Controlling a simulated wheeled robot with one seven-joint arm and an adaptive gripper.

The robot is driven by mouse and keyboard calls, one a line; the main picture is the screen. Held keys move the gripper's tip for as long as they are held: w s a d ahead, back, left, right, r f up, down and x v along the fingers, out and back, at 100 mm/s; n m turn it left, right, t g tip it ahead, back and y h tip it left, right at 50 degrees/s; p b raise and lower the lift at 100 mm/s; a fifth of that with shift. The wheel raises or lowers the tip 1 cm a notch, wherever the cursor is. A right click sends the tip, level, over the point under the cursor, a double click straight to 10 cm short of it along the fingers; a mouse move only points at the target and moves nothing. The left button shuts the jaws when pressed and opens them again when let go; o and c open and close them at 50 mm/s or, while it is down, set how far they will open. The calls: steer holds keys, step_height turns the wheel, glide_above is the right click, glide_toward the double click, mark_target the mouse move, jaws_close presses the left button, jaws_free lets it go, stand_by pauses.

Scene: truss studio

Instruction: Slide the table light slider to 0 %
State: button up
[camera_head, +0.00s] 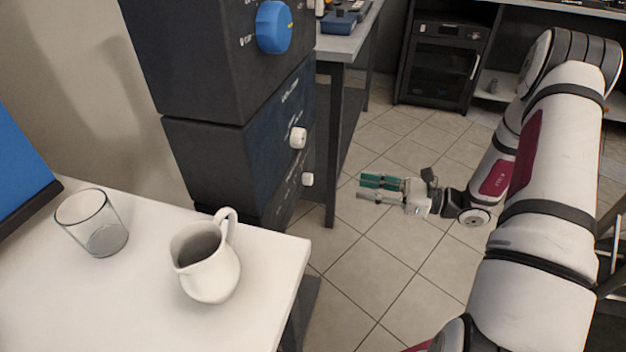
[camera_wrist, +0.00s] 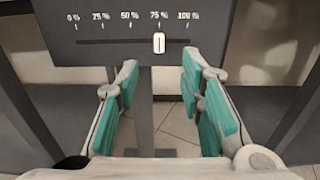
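The slider knob (camera_wrist: 159,42) is a small white block on a dark panel (camera_wrist: 100,55) in the wrist view. It sits below the 75 % mark on a horizontal slot, with 0 % at the left end and 100 % at the right. My gripper (camera_wrist: 160,75) is open and empty, its teal-padded fingers pointing at the panel. The knob appears between the fingertips, a little beyond them, with no contact visible. In the head view my gripper (camera_head: 361,188) hangs over the floor beyond the dark stacked cabinet. I cannot tell which slider there is the one in the wrist view.
A dark cabinet (camera_head: 185,60) carries a blue dial (camera_head: 274,27), an upper white knob (camera_head: 298,138) and a lower white knob (camera_head: 307,179). A white table (camera_head: 130,300) holds a glass (camera_head: 92,222) and a white jug (camera_head: 207,265). A grey workbench (camera_head: 345,45) stands behind. Tiled floor is open around my gripper.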

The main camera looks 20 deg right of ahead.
mark_target(308, 179)
steer(key=b+x, duration=0.2)
steer(key=x, duration=1.1)
steer(key=shift+a+b, duration=0.25)
steer(key=shift+b, duration=0.15)
steer(key=shift+w, duration=0.1)
jaws_close()
